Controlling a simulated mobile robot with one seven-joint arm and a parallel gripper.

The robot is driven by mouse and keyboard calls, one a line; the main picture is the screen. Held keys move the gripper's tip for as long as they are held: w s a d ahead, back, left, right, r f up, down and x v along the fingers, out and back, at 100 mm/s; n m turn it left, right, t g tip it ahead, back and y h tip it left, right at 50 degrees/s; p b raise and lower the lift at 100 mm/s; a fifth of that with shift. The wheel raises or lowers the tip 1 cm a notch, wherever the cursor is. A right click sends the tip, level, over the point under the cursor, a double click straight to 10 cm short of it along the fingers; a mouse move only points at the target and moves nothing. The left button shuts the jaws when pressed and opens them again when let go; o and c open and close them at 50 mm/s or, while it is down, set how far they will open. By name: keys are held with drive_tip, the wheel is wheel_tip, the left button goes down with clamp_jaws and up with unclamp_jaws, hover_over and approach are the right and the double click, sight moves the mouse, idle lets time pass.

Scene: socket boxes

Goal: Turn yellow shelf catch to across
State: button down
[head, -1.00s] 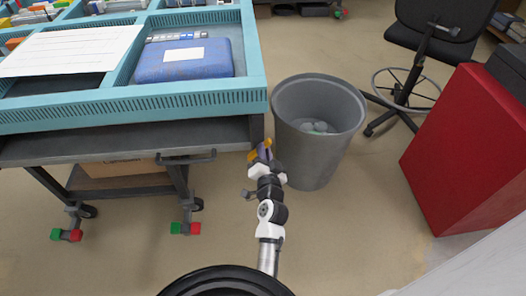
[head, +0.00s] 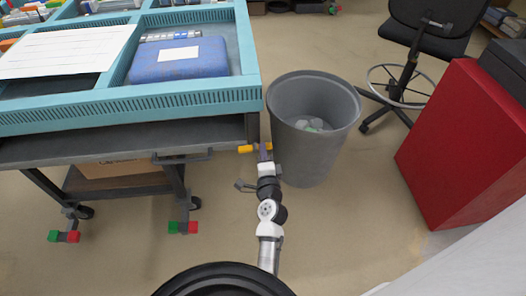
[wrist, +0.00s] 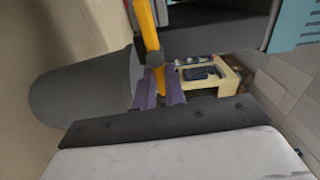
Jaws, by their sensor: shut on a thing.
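The yellow shelf catch (head: 245,149) shows at the right end of the cart's shelf, below the blue-green tray. In the head view it lies nearly level, left to right. My gripper (head: 264,154) meets it from below, with purple fingers. In the wrist view the catch (wrist: 146,30) is a long yellow bar with a round grey pivot, and the fingers of my gripper (wrist: 159,88) are shut on its lower end. The fingers hide part of the catch.
A grey waste bin (head: 313,145) stands just right of my gripper. The cart's blue-green tray (head: 150,103) and its dark shelf (head: 110,142) are to the left. A red cabinet (head: 460,150) and a black chair (head: 425,35) stand further right. Floor is open between bin and cabinet.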

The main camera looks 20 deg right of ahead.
drive_tip(key=shift+w+r+m, duration=0.1)
drive_tip(key=shift+m, duration=0.3)
drive_tip(key=c, duration=1.6)
unclamp_jaws()
drive_tip(key=shift+o, duration=0.7)
drive_tip(key=shift+f, duration=0.2)
